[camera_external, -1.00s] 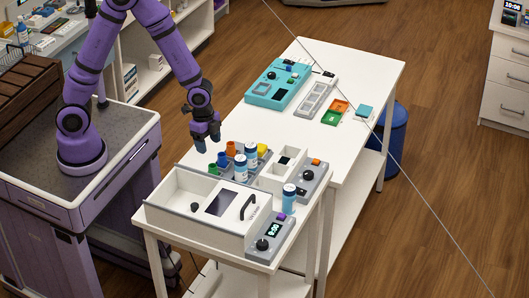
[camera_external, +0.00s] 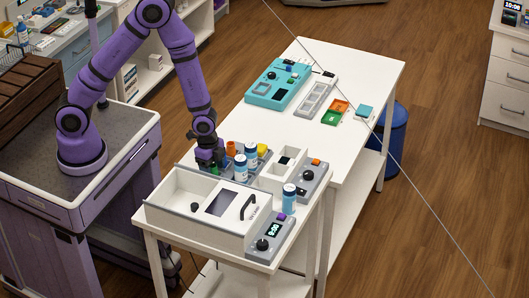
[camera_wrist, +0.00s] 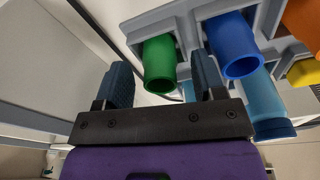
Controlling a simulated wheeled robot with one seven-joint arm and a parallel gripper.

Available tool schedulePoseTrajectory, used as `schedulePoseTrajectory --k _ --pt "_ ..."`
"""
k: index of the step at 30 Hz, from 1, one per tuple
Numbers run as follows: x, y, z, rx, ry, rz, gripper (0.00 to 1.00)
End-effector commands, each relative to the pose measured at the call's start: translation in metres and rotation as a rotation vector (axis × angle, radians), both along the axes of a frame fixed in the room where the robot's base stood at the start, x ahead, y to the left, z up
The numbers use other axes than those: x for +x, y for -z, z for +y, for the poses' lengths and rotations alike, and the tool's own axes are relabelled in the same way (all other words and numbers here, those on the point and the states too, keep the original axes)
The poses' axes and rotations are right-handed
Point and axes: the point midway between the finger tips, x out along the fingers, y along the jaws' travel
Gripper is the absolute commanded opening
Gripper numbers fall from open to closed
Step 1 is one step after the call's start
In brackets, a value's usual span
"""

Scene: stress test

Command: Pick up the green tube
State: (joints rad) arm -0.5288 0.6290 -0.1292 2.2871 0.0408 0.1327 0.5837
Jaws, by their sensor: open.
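The green tube (camera_wrist: 160,64) stands in a grey rack (camera_wrist: 185,18), with its open end toward the wrist camera. My gripper (camera_wrist: 163,80) is open, with one dark finger on each side of the green tube; I cannot tell whether either finger touches it. In the external view my gripper (camera_external: 208,163) is low over the left end of the rack, and the green tube (camera_external: 213,170) is mostly hidden by it.
A blue tube (camera_wrist: 234,48) stands close beside my right finger, and an orange tube (camera_external: 231,149) is in the same rack. White-and-blue bottles (camera_external: 241,169) stand nearby. A white box (camera_external: 170,190) with a black handle is in front. The table's far part is clearer.

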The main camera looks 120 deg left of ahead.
Motion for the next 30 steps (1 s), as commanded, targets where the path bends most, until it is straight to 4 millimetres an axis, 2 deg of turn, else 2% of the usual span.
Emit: schedulePoseTrajectory --k 7,8,12,15,24,30 --pt "0.001 0.002 0.000 0.001 0.000 -0.001 0.63" --pt "0.001 0.002 0.000 0.001 0.000 -0.001 0.61" --pt "0.001 0.001 0.000 0.001 0.000 -0.001 0.29" --pt "0.001 0.001 0.000 0.001 0.000 -0.001 0.10" --pt "0.001 0.000 0.000 0.001 0.000 -0.001 0.10" --pt "0.001 -0.012 0.001 0.002 0.000 -0.005 0.10"
